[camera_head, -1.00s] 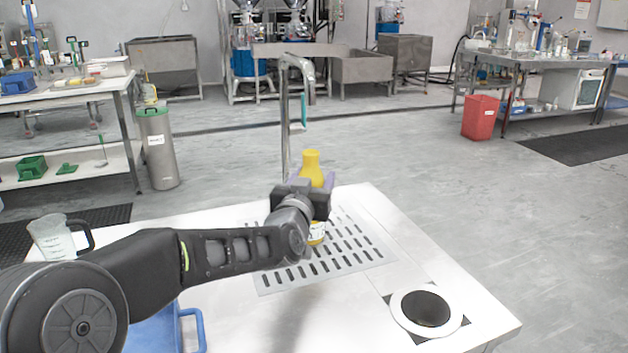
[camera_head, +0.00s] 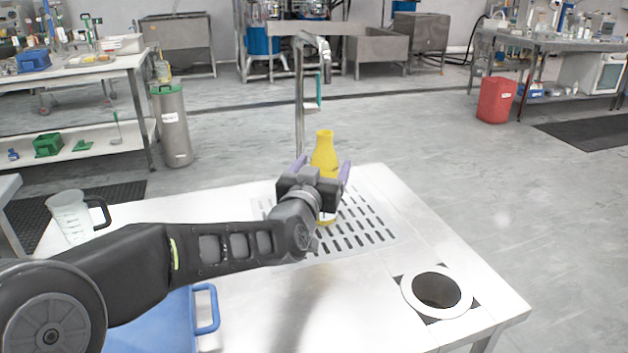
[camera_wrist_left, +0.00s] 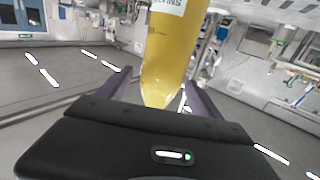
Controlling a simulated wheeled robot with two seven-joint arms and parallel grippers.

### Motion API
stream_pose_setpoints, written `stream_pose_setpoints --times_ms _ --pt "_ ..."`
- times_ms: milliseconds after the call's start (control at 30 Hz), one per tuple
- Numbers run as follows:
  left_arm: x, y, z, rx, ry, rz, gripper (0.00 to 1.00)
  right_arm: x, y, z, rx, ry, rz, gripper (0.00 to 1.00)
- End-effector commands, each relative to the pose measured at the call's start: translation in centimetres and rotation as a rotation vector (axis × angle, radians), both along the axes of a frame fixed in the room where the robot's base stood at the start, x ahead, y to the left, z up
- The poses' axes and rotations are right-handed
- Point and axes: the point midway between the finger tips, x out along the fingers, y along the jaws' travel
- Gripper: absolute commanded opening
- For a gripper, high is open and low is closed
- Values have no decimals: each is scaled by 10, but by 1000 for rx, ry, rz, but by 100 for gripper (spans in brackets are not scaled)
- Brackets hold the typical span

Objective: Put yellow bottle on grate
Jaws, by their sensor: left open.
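The yellow bottle (camera_head: 324,152) stands upright on the slotted metal grate (camera_head: 376,240) of the white table, below the tap. My left gripper (camera_head: 322,169) is in front of the bottle, its purple fingers spread on either side of it. The gripper hides the bottle's middle; a bit of its base shows below. In the left wrist view, the bottle (camera_wrist_left: 172,55) stands between the two open fingers (camera_wrist_left: 155,92), with visible gaps beside it. My right gripper is not in view.
A curved tap (camera_head: 300,100) rises behind the bottle. A clear jug (camera_head: 70,215) stands at the table's left, and a blue tray with a handle (camera_head: 207,308) lies at the front. A round, white-rimmed hole (camera_head: 437,290) is at the front right. The grate's right part is clear.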

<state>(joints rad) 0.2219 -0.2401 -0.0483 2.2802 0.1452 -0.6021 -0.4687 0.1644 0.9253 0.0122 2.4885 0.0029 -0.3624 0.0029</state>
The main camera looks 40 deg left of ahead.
Motion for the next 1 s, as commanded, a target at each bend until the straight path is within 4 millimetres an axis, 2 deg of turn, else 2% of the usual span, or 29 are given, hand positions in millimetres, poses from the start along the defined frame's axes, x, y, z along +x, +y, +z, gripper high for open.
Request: stream_pose_setpoints --times_ms 200,400,1000 --pt "-44 -17 2 2 -1 0 75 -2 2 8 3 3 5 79" --pt "-68 -26 1 1 -1 1 75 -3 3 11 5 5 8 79" --pt "-72 -28 0 1 0 0 75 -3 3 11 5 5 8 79"
